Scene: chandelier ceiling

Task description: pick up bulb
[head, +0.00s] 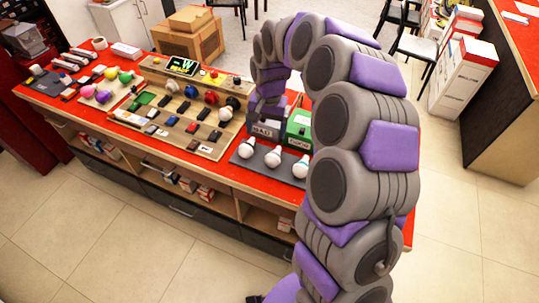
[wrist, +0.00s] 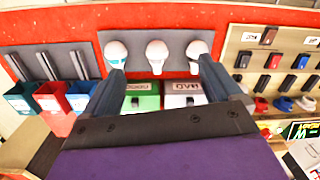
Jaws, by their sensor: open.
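My gripper is open and empty. Its two fingertips overlap the lower parts of the outer bulbs (wrist: 116,52) and (wrist: 197,48) in the picture; I cannot tell whether they touch. In the head view my arm hides most of the gripper.
A green box (head: 299,124) and a grey box (head: 265,131) stand right behind the tray. A wooden display board (head: 205,150) with switches and knobs lies to the left. In the wrist view, several coloured bins (wrist: 52,97) stand at the left.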

